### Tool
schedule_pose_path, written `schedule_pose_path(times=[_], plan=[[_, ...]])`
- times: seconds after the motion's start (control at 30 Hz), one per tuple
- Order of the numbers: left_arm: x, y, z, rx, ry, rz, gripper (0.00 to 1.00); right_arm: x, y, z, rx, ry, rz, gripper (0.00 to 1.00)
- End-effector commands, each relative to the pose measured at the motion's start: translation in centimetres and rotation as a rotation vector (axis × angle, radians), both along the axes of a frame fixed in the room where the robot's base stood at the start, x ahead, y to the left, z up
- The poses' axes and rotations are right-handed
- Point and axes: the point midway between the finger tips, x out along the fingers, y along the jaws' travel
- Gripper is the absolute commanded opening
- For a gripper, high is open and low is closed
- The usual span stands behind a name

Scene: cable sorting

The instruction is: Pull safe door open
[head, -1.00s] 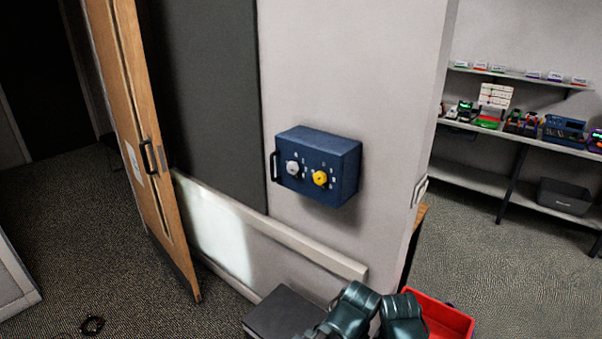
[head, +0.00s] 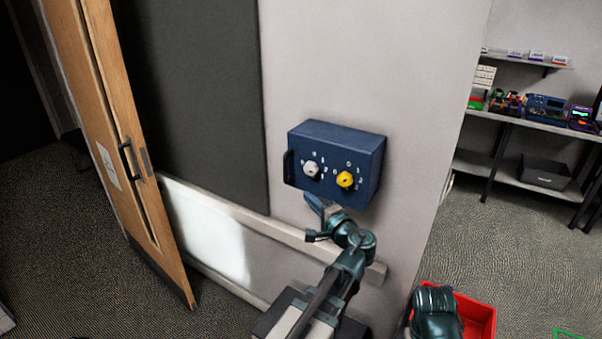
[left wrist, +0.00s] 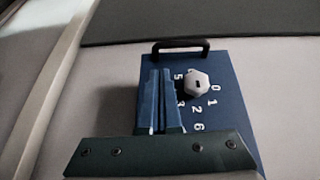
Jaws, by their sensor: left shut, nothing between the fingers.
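The blue safe (head: 336,147) is mounted on the light wall, its door closed. A white dial (head: 311,170) and a yellow dial (head: 345,180) sit on its front, with a black handle (head: 288,167) at its left edge. My left gripper (head: 309,196) is just below the safe's lower left corner, empty and shut. In the left wrist view its fingers (left wrist: 160,75) lie over the safe front (left wrist: 225,115), beside the white dial (left wrist: 198,83), short of the black handle (left wrist: 181,44). I cannot tell whether they touch the safe. My right gripper is not visible.
A wooden door (head: 125,150) stands at left beside a dark wall panel (head: 195,100). A ledge (head: 285,230) runs below the safe. A red bin (head: 478,318) is at lower right, beyond part of my right arm. Shelves (head: 530,120) hold several items at right.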

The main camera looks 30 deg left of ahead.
Motion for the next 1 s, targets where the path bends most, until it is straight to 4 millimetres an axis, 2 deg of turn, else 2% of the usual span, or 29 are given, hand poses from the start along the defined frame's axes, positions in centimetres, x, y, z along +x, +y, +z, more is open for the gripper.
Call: schedule_pose_path(times=[0.1,0.33,0.73,1.0], plan=[[0.4,0.3,0.9,0.048,-0.004,-0.011,0.00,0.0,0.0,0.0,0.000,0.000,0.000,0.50],[0.9,0.8,1.1,0.056,-0.005,-0.012,0.00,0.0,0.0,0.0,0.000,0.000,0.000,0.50],[4.7,6.3,1.0,0.054,-0.004,-0.009,0.00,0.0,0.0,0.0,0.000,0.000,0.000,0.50],[6.0,8.3,1.0,0.054,-0.005,-0.011,0.00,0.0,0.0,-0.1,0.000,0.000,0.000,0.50]])
